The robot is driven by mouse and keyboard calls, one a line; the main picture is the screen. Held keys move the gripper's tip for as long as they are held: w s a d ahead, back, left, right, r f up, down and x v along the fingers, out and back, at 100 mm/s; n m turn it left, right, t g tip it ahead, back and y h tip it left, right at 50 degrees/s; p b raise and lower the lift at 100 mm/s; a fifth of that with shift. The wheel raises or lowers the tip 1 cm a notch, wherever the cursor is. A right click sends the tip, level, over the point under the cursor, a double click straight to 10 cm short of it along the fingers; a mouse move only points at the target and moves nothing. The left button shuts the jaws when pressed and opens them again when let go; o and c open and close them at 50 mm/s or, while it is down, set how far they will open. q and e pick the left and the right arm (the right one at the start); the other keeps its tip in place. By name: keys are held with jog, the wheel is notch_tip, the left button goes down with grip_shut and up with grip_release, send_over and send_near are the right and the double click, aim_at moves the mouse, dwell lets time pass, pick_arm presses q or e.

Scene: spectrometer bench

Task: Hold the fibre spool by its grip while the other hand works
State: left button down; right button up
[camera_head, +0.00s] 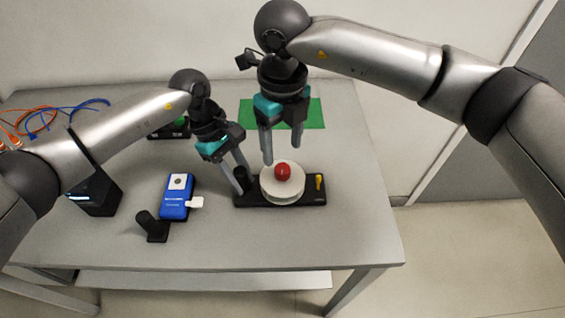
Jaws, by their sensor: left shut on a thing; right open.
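The fibre spool (270,188) is a white disc with a red knob (283,172) on top, lying flat on a black base (308,199). A short black upright grip (242,178) stands at the base's left end. My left gripper (241,183) is shut on this grip, and its fingers partly hide it. My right gripper (281,159) points down with its fingers apart, over the back of the spool near the red knob. Nothing shows between its fingers, and I cannot tell whether they touch the spool.
A small yellow part (319,182) stands on the base's right end. A blue handheld device (176,199) and a black stand (154,227) are to the left. A black box (98,195) and coloured cables (45,119) lie further left. A green mat (313,113) is behind. The table's front is clear.

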aim_at(283, 168)
notch_tip(283, 168, down, 6)
jog(key=shift+f, duration=0.2)
grip_shut()
dwell(0.6)
